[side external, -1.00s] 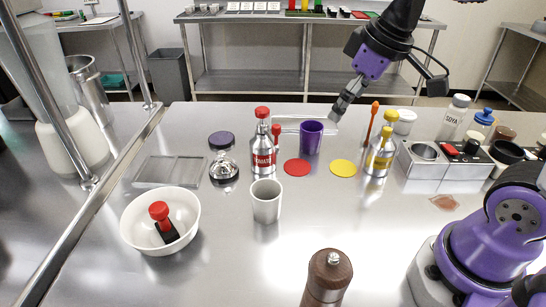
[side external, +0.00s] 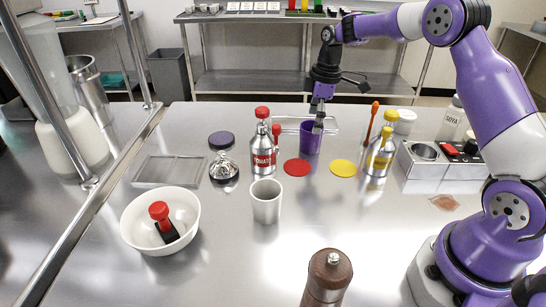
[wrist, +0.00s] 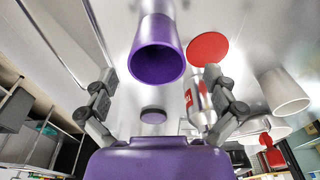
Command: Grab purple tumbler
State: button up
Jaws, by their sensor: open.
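The purple tumbler (side external: 309,138) stands upright on the steel counter, right of the tomato bottle. In the wrist view the tumbler (wrist: 158,62) shows its open mouth between and ahead of the fingers. My gripper (side external: 319,122) points down at the tumbler's rim in the side view, overlapping its right part. In the wrist view my gripper (wrist: 160,82) has its two fingers spread wide, one on each side of the tumbler, and holds nothing. I cannot tell whether a finger touches the tumbler.
A tomato bottle (side external: 263,150) stands close on the left, a yellow-capped bottle (side external: 380,155) on the right. Red (side external: 297,167) and yellow (side external: 343,168) discs lie in front. A clear tray (side external: 345,124) lies behind. A grey cup (side external: 266,203) and white bowl (side external: 134,226) stand nearer.

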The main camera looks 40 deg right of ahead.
aim_at(310, 136)
jog(key=f, duration=0.5)
jog(key=shift+w+a+f, duration=0.15)
jog(key=shift+w+f, duration=0.05)
jog(key=shift+w, duration=0.2)
jog(key=c, duration=1.2)
